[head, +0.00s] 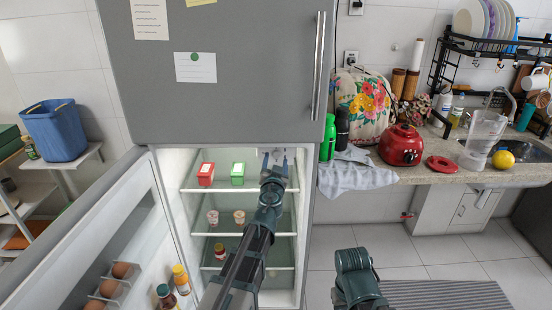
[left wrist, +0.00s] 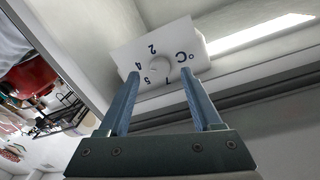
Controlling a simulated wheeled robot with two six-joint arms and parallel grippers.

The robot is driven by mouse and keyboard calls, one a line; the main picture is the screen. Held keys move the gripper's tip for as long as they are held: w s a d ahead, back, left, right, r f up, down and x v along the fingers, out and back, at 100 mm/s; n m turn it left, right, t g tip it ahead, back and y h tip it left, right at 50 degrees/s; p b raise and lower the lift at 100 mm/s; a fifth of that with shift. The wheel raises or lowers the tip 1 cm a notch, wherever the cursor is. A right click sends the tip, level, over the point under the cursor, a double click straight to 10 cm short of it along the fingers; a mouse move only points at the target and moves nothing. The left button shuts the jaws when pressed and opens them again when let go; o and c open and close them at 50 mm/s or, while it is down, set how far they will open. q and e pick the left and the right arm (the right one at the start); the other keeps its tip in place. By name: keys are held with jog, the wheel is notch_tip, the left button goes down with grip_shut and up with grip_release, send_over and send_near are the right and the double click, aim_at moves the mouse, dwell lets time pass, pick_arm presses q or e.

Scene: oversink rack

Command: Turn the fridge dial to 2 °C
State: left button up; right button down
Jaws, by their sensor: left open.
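The fridge dial (left wrist: 158,69) is a small pale round knob on a white panel (left wrist: 150,44) marked 2, 4, 5, 7 and °C, seen tilted in the left wrist view. Its pointer is too small to read. My left gripper (left wrist: 161,76) is open, its two blue fingers reaching toward the panel with the dial between their tips. I cannot tell whether they touch it. In the head view my left gripper (head: 278,158) is inside the fridge at the top of the opening; the dial is hidden there. My right gripper does not show, only part of my right arm.
The lower fridge door (head: 105,245) stands open at the left, with eggs and bottles in its racks. A red box (head: 205,174) and a green box (head: 238,173) stand on the top shelf, left of my left gripper. The closed grey upper door (head: 250,90) is above.

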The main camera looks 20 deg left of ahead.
pick_arm(q)
jog(key=shift+x, duration=0.95)
grip_shut()
jog(key=m+p, duration=0.1)
jog(key=m, duration=0.4)
jog(key=shift+s+r+m, duration=0.1)
jog(key=shift+m, duration=0.2)
jog(key=m+g, duration=0.1)
jog(key=m, duration=0.4)
jog(key=shift+d+m+p, duration=0.1)
jog(key=shift+m+p, duration=0.2)
jog(key=shift+m, duration=0.3)
